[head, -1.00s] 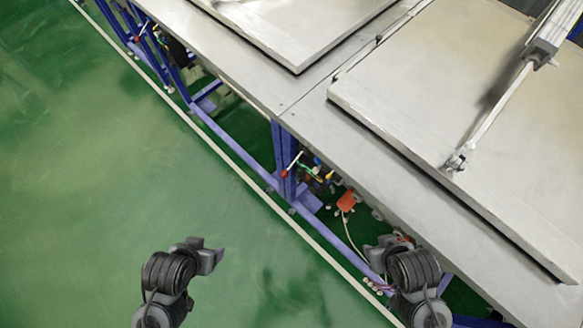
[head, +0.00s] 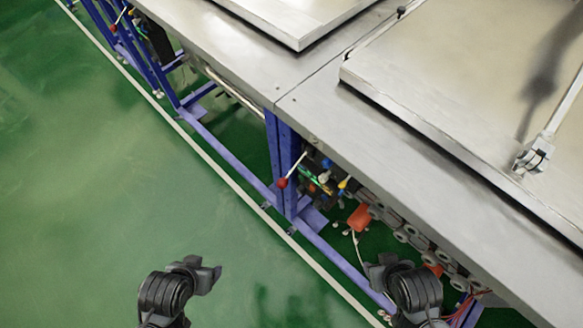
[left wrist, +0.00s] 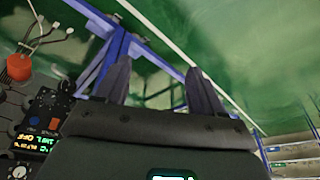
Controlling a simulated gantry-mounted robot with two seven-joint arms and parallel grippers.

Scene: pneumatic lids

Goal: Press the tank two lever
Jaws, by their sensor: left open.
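A lever with a red ball knob (head: 282,183) sticks out below the steel bench edge, beside a blue leg. Another red-knobbed lever (head: 118,20) shows at the far upper left. I see no label telling which tank each serves. My left gripper (head: 214,277) is low in the head view, over the green floor, apart from both levers. In the left wrist view its two dark fingers (left wrist: 160,82) are spread with nothing held between them; no lever is clear there. My right gripper (head: 376,266) is near the bench's lower side; its fingers are too unclear to judge.
The bench top (head: 360,125) carries large flat lids (head: 470,80) and a pneumatic rod (head: 548,135). Blue frame legs (head: 287,165), valves, hoses and an orange-red box (head: 360,217) sit underneath. A control panel (left wrist: 38,130) shows in the left wrist view. The green floor at left is clear.

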